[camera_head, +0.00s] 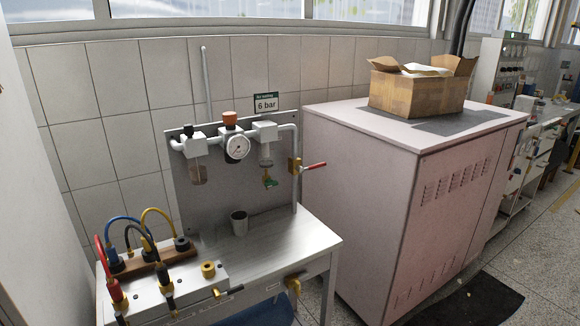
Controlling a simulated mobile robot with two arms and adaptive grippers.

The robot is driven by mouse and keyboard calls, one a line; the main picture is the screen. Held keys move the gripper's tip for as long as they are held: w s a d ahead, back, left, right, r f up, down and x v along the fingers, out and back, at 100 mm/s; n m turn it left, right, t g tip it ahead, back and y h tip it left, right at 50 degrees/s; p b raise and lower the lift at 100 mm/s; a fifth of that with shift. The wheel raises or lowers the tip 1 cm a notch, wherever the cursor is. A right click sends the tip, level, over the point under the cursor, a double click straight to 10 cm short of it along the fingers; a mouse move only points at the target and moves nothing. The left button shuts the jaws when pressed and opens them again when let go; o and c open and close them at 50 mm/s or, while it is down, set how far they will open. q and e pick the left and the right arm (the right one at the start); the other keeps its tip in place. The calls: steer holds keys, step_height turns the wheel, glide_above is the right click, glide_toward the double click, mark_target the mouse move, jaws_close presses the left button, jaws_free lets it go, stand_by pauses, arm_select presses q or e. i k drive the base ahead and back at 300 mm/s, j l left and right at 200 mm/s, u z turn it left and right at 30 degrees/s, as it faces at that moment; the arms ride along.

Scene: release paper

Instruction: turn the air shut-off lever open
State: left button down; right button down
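The air shut-off lever (314,166) has a red handle and sits on a brass valve body (294,166). The valve is on the grey vertical pipe (295,190) at the right edge of the grey back panel. The handle points out to the right, roughly crosswise to the pipe, and tilts slightly upward. Nothing touches it. Neither of my grippers shows in the head view.
A pressure gauge (237,147) and filter bowls hang left of the valve. A cup (239,222) stands on the bench (270,240). Hoses (105,260) and fittings crowd its left end. A large cabinet (380,190) bearing an open cardboard box (415,95) stands close on the right.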

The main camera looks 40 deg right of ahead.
mark_target(298, 168)
steer(key=z, duration=1.55)
